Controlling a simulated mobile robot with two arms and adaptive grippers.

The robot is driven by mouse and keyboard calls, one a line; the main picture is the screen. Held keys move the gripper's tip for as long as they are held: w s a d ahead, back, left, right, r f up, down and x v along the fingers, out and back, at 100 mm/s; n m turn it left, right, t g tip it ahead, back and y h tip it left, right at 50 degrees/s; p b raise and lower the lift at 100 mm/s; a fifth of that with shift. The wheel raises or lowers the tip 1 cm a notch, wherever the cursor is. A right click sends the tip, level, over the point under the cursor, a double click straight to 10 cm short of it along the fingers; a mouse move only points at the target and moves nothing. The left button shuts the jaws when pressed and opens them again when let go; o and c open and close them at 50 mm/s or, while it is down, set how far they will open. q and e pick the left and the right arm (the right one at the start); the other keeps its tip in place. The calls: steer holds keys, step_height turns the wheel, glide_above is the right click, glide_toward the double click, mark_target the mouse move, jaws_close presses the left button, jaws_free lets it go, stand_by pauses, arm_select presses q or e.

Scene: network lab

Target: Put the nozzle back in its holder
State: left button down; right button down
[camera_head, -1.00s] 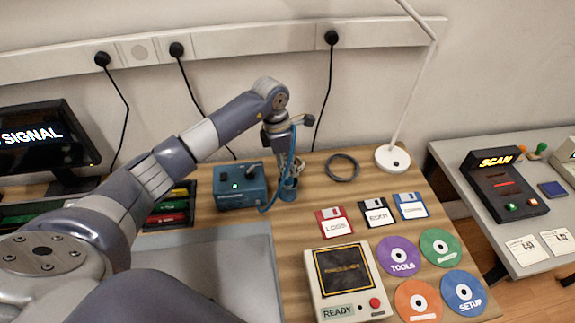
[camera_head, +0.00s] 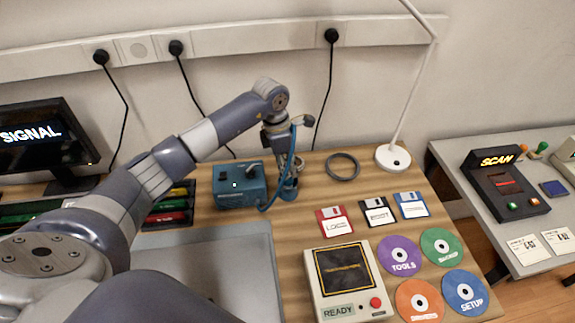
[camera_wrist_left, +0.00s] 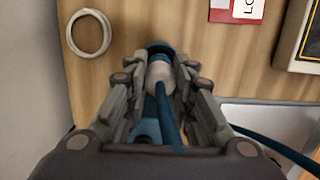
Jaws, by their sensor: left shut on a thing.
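My left gripper (camera_head: 292,166) is over the desk, just right of the blue station box (camera_head: 240,196). Its fingers are shut on the nozzle, whose pale body (camera_wrist_left: 160,74) shows between them in the left wrist view. A blue hose (camera_wrist_left: 166,112) runs from the nozzle back past the gripper. The blue holder (camera_head: 287,193) stands beside the box, under the gripper. Its blue rim (camera_wrist_left: 157,47) shows at the nozzle's far end in the wrist view. The fingers partly hide the contact, so I cannot tell how deep the nozzle sits. My right gripper is not in view.
A grey ring (camera_head: 343,167) lies right of the holder, near the lamp base (camera_head: 392,158). Floppy disks (camera_head: 377,212), round discs (camera_head: 399,255) and a beige READY device (camera_head: 342,281) lie nearer. A monitor (camera_head: 40,143) stands at the left.

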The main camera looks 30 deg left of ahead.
arm_select(q)
steer(key=c, duration=1)
jaws_free()
steer(key=shift+f, duration=0.1)
steer(key=shift+c, duration=0.2)
steer(key=shift+r+p, duration=2.35)
steer(key=shift+r, duration=1.7)
